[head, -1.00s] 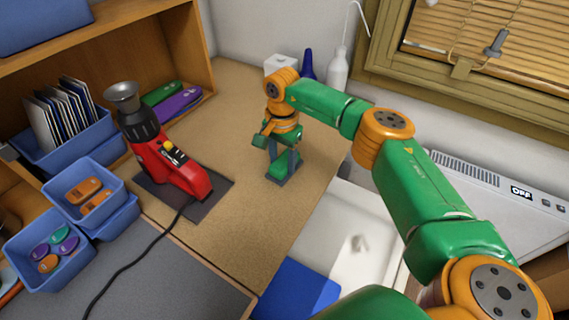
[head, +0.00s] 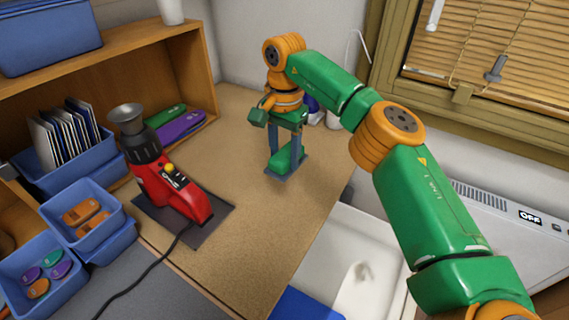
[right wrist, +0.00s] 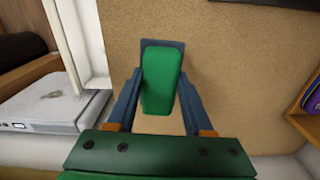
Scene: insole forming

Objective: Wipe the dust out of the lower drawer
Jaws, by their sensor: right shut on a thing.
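My right gripper (head: 286,160) is shut on a green block with a blue-grey plate at its far end. The green block (right wrist: 161,80) shows between the two blue-grey fingers in the right wrist view. In the head view the green block (head: 288,159) hangs over the tan worktop; I cannot tell whether it touches it. A white open drawer or tray (head: 335,232) lies right of the worktop edge, with a pale grey smudge (head: 358,271) on its floor. My left gripper is not in view.
A red tool with a dark funnel (head: 172,190) stands on a grey mat at left, its cord trailing forward. Blue bins (head: 80,222) and a wooden shelf (head: 207,60) are farther left. A white unit reading OFF (head: 529,217) stands at right. The tan worktop (head: 240,225) is clear near its front.

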